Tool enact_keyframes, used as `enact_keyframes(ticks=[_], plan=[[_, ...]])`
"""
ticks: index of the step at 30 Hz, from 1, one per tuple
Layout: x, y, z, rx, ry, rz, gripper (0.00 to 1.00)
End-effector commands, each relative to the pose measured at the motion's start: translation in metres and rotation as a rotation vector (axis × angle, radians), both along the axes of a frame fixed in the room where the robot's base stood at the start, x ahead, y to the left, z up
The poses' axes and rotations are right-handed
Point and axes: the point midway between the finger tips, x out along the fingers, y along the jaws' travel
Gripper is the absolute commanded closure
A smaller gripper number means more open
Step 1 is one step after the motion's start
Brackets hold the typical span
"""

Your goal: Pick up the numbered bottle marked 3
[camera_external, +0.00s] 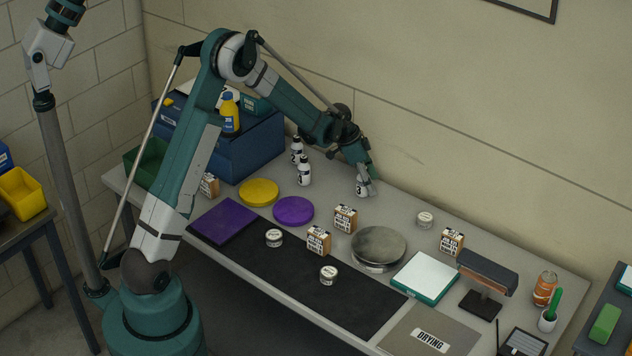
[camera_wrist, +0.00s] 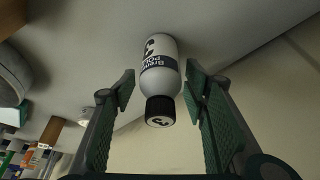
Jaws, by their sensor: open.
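The numbered bottle marked 3 is a small white bottle with a black cap and dark label band; it stands on the grey bench in the wrist view (camera_wrist: 160,80). A 3 shows on its body and cap. In the external view the bottle (camera_external: 361,189) is partly hidden by my gripper (camera_external: 370,179). In the wrist view my gripper (camera_wrist: 160,92) is open, with one finger on each side of the bottle and a visible gap on both sides. It holds nothing.
Two similar white bottles (camera_external: 304,171) (camera_external: 297,150) stand to the left near a blue case (camera_external: 250,150). A small box (camera_external: 345,218), a purple disc (camera_external: 293,210) and a round grey plate (camera_external: 379,244) lie nearer the front. The wall (camera_external: 440,110) is close behind.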

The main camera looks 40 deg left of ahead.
Motion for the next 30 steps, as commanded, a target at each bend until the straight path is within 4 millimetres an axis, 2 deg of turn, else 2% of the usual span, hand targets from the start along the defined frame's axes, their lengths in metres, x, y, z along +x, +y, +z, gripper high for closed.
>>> enact_keyframes(ticks=[3,10,22,30], plan=[[0.0,0.0,0.0,0.0,0.0,0.0,0.58],[0.0,0.0,0.0,0.0,0.0,0.0,0.88],[0.0,0.0,0.002,0.0,0.0,0.0,0.89],[0.0,0.0,0.022,0.0,0.0,0.0,0.89]])
